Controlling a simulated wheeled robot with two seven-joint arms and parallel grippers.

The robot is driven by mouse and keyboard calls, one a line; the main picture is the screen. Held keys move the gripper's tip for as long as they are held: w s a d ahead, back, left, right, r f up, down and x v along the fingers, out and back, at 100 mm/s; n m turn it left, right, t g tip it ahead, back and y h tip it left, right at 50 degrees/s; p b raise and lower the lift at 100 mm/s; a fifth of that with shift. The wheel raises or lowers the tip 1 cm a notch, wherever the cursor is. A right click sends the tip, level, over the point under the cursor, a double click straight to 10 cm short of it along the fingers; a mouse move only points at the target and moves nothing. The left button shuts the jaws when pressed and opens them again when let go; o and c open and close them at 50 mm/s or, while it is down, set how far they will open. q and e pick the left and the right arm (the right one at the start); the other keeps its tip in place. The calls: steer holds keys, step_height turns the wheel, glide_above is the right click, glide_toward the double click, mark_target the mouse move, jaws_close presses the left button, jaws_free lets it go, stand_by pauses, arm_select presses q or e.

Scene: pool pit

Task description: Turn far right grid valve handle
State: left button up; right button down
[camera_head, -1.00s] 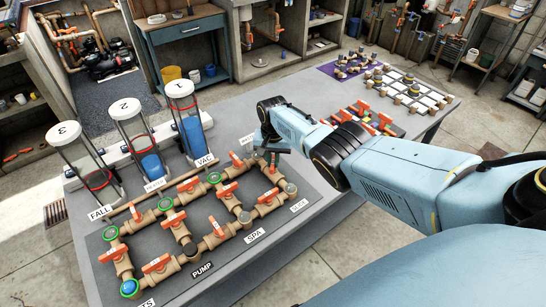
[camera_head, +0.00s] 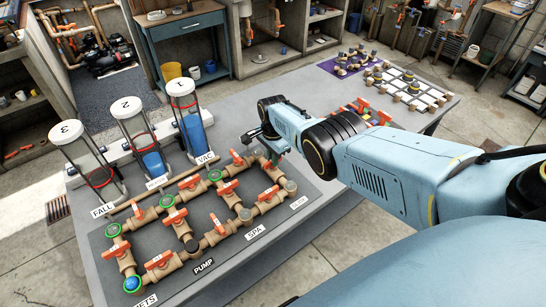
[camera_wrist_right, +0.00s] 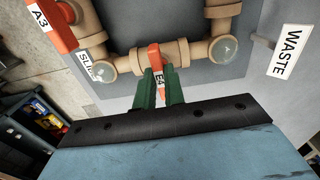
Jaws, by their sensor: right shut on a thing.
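My left gripper is not in view.
Another orange handle marked A3 (camera_wrist_right: 52,24) is left of E4. Round gauges (camera_wrist_right: 224,50) sit at pipe corners. Cylinders marked 1 (camera_head: 187,115), 2 (camera_head: 140,140) and 3 (camera_head: 88,160) stand behind the grid. Red-handled parts and a white grid board (camera_head: 410,88) lie right.

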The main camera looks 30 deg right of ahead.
steer(key=shift+d+m, duration=0.1)
steer(key=shift+m, duration=0.2)
steer(key=c, duration=1.5)
jaws_free()
step_height(320, 180, up, 6)
steer(key=p, duration=0.4)
steer(key=shift+f, duration=0.25)
steer(key=shift+r, duration=3.95)
